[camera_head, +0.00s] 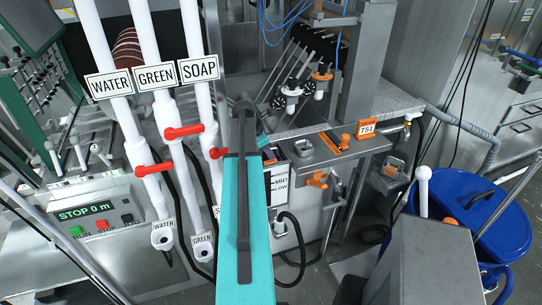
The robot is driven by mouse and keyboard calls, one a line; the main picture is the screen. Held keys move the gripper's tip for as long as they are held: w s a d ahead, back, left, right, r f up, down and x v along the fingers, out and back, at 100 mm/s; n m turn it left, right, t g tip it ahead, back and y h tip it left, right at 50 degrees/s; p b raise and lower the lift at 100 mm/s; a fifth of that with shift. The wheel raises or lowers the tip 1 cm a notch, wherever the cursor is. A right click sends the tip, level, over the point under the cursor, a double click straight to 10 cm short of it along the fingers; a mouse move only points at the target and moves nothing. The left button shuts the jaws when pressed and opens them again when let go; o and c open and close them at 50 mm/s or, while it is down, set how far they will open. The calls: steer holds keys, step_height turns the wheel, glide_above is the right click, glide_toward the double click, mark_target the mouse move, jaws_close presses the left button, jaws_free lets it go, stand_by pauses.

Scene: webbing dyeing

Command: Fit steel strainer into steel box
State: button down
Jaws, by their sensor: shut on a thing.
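My teal arm (245,220) reaches from the bottom middle up toward the machine. Its far end is at the steel counter, and my gripper's fingers do not show behind it. I cannot make out a steel strainer for certain. A steel box-like unit (318,152) with an orange knob on top stands just right of the arm. A smaller open steel box (393,166) with orange marks sits lower, further right. I cannot tell which is the task's box. Whatever lies behind the arm is hidden.
White pipes labelled WATER, GREEN and SOAP (198,70) with red valve handles (183,132) stand left of the arm. A control panel (85,213) reads STOP 0 m at left. A blue barrel (490,215) is at right. Hoses hang below the counter.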

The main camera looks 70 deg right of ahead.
steer(key=c, duration=1.9)
jaws_free()
steer(key=shift+o, duration=0.2)
steer(key=shift+r, duration=0.15)
steer(key=shift+b+v, duration=2.4)
steer(key=shift+v, duration=3.5)
steer(key=shift+s, duration=0.1)
